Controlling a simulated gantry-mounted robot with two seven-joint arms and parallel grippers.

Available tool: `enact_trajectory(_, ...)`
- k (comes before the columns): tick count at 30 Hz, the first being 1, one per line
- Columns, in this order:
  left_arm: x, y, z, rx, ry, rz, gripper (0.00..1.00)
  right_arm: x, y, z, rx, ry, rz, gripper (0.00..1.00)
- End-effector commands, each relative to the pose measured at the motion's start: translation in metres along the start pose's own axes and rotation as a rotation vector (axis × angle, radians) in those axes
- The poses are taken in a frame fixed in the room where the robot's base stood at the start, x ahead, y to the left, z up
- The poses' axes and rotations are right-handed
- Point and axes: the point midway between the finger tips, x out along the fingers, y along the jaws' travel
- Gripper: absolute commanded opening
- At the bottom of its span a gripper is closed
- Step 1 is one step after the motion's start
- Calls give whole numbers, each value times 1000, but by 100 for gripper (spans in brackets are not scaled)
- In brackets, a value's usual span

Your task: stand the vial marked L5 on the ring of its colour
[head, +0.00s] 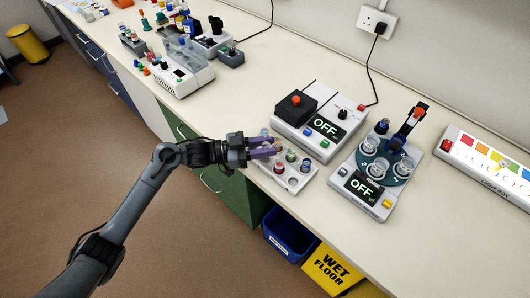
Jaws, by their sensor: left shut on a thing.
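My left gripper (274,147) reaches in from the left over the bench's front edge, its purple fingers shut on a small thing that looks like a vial. The fingers mostly hide it, and I cannot read any mark. They are at the back left part of a pale rack (296,186). Small vials stand in the rack, one with a green top (291,156) and one with a red top (279,168). I cannot make out the L5 mark or tell which ring matches. My right gripper is not in view.
Behind the rack is a white device with a black block (296,106). Right of it is a device with a round teal carousel (387,160). A light box with coloured squares (490,165) lies far right. A blue bin (288,236) stands below the bench edge.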

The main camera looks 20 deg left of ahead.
Motion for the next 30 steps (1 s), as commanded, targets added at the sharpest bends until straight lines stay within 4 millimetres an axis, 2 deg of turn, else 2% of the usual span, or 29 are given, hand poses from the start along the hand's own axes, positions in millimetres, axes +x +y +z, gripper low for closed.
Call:
enact_trajectory(1, 0, 0, 11, -3, -1, 0, 1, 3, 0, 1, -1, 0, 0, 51)
enact_trajectory(6, 0, 0, 25, -2, -1, 0, 1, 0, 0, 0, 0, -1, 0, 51)
enact_trajectory(21, 0, 0, 33, 0, 0, 0, 1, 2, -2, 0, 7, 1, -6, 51)
enact_trajectory(22, 0, 0, 33, 0, 0, 0, 31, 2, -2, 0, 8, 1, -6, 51)
enact_trajectory(27, 0, 0, 32, 0, 0, 0, 55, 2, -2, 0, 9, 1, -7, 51)
enact_trajectory(30, 0, 0, 32, 0, 0, 0, 55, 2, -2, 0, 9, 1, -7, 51)
